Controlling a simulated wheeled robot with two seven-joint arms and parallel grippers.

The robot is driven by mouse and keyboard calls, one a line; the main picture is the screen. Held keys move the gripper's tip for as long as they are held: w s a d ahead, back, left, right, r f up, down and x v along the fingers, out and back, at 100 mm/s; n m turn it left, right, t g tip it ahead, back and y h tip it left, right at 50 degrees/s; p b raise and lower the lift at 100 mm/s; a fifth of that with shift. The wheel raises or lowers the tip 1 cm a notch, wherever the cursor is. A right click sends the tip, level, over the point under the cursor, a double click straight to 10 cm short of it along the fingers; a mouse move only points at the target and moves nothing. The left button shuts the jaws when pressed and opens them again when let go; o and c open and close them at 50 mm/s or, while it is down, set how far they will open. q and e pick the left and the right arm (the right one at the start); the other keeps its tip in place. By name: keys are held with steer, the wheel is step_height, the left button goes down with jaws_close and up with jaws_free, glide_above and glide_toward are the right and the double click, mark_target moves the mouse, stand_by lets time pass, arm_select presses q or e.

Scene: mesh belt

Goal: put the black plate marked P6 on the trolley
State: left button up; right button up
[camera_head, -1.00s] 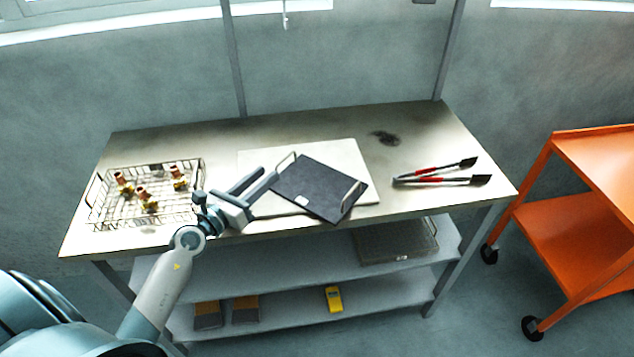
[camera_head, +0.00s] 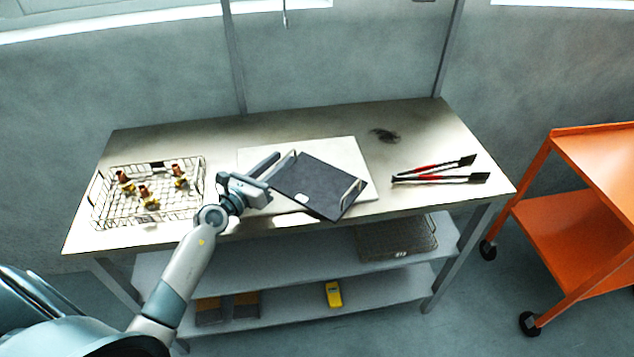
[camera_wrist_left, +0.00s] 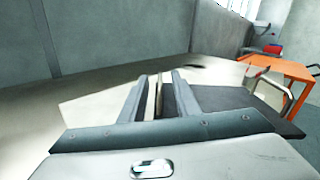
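The black plate (camera_head: 319,186) lies flat and turned on a white board on the table, with a metal loop handle at each end. A small pale mark sits on its front edge, too small to read. My left gripper (camera_head: 277,164) is open at the plate's left handle. In the left wrist view its fingers (camera_wrist_left: 160,95) stand apart with the handle bar between them, and the dark plate (camera_wrist_left: 235,100) lies beyond to the right. The orange trolley (camera_head: 601,160) stands right of the table and shows in the wrist view (camera_wrist_left: 285,68). My right gripper is out of view.
A wire basket (camera_head: 128,215) with several brass fittings stands on the table's left. Red-handled tongs (camera_head: 435,178) lie right of the white board (camera_head: 345,148). A table upright (camera_head: 449,50) rises behind. Floor shows between table and trolley. The trolley's visible top is bare.

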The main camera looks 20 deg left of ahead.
arm_select(q)
steer(key=shift+w+d, duration=0.15)
steer(key=shift+w, duration=0.6)
steer(key=shift+w+d, duration=0.1)
steer(key=shift+w, duration=0.6)
jaws_close()
steer(key=shift+r, duration=0.15)
stand_by(0.4)
